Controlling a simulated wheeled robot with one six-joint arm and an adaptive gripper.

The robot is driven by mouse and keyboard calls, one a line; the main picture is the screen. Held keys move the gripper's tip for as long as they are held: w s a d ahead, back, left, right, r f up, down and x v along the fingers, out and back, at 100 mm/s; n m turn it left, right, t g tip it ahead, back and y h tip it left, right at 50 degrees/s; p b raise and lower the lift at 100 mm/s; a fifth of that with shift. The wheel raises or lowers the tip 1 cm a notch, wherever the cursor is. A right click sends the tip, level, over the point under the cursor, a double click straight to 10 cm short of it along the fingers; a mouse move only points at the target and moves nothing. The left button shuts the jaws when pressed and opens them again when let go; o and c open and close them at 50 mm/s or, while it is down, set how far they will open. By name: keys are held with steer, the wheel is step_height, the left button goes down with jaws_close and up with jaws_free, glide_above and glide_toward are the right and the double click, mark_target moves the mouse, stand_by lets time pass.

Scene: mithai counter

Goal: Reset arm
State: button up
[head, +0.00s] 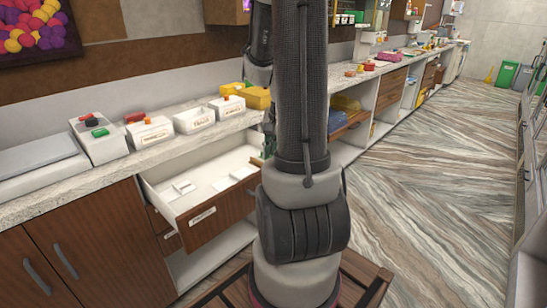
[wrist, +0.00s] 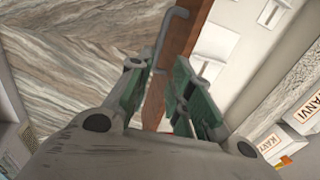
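My gripper (wrist: 158,75) shows in the wrist view with its two green-padded fingers apart and nothing held between them. The wooden front of an open drawer (wrist: 184,38) passes behind and between the fingertips; I cannot tell whether they touch it. The drawer's metal handle (wrist: 166,40) lies just beyond the fingertips. In the head view my arm stands upright in the middle and hides most of the gripper. The same drawer front (head: 215,218) is pulled out below the counter, left of my arm, with small white pieces inside.
The counter (head: 25,205) holds several labelled white bins (head: 194,120) and yellow boxes (head: 257,97). Closed cabinet doors (head: 100,255) stand at left. A wooden slatted surface (head: 362,277) is close in front. The striped floor (head: 430,170) at right is clear.

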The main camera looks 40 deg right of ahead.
stand_by(0.5)
steer(key=s+a+r+n+t, duration=0.1)
steer(key=s+a+r+n, duration=0.3)
steer(key=a+r+n, duration=0.4)
steer(key=s+a+r+n+t, duration=0.1)
steer(key=s+a+r+n, duration=0.3)
steer(key=a+r+n, duration=0.4)
steer(key=shift+s+n, duration=0.25)
steer(key=shift+n, duration=0.45)
